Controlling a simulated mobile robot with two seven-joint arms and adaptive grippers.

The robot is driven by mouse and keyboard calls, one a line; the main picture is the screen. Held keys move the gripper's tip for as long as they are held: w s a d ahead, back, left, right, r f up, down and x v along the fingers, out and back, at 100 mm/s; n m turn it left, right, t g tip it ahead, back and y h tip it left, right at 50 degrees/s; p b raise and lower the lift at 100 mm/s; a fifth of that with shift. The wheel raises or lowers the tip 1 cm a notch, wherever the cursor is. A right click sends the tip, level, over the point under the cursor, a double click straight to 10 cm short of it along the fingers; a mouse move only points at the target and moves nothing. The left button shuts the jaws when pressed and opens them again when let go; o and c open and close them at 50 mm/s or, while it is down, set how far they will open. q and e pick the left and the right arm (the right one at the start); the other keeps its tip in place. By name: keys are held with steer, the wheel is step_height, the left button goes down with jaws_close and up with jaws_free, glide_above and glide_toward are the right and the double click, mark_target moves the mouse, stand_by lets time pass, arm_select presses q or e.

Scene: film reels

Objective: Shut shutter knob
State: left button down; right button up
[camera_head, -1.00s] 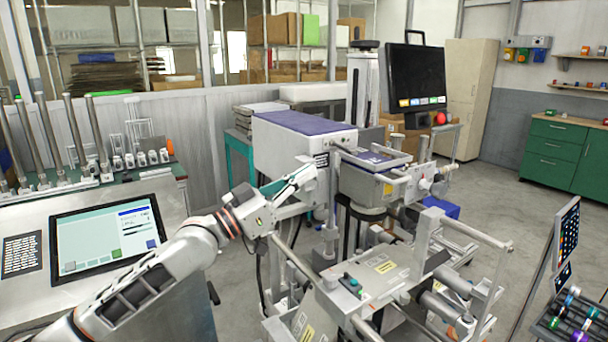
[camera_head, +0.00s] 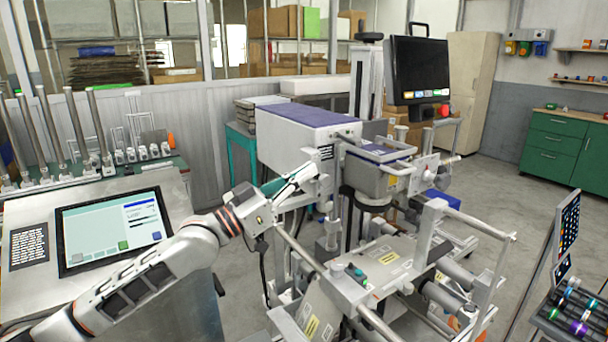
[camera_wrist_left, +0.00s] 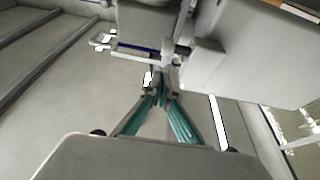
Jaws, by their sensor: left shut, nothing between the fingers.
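The film machine (camera_head: 290,145) stands in the middle of the head view, with a purple-blue top on its box-shaped housing. My left gripper (camera_head: 313,170) reaches in from the left beside the machine's grey front part. Its two teal fingers are shut together and hold nothing. In the left wrist view the fingertips (camera_wrist_left: 160,92) meet close to small metal parts under the machine housing (camera_wrist_left: 250,65). I cannot tell which small part is the shutter knob, or whether the fingertips touch it. My right gripper is out of view.
A touch panel (camera_head: 112,230) lies on the left console. A dark monitor (camera_head: 418,70) stands above the machine, with a red ball-shaped part (camera_head: 443,110) below it. Rails and rollers fill the front right. A small rack (camera_head: 575,310) stands at the lower right. Floor is open behind it.

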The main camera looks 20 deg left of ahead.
arm_select(q)
steer(key=r+b+v, duration=0.1)
steer(key=v, duration=0.9)
steer(key=shift+s+a+b, duration=0.25)
steer(key=shift+s+b, duration=0.1)
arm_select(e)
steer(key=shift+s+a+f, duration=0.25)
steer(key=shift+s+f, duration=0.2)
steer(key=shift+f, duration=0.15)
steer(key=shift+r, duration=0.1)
arm_select(q)
steer(key=s+d+f+n+g+y, duration=0.1)
steer(key=s+d+f+y, duration=0.1)
steer(key=f, duration=0.9)
steer(key=s+d+f+n+y, duration=0.1)
steer(key=s+f+y, duration=0.1)
steer(key=f, duration=0.8)
steer(key=s+d+f+g+y, duration=0.1)
steer(key=s+d+f+y, duration=0.15)
steer(key=f, duration=0.85)
steer(key=s+d+f+n+g+y, duration=0.1)
steer(key=s+f+g+y, duration=0.3)
steer(key=s+f, duration=1.2)
step_height(320, 180, down, 4)
steer(key=shift+s+d+f+g, duration=0.2)
steer(key=shift+s+g, duration=0.1)
steer(key=shift+s, duration=0.05)
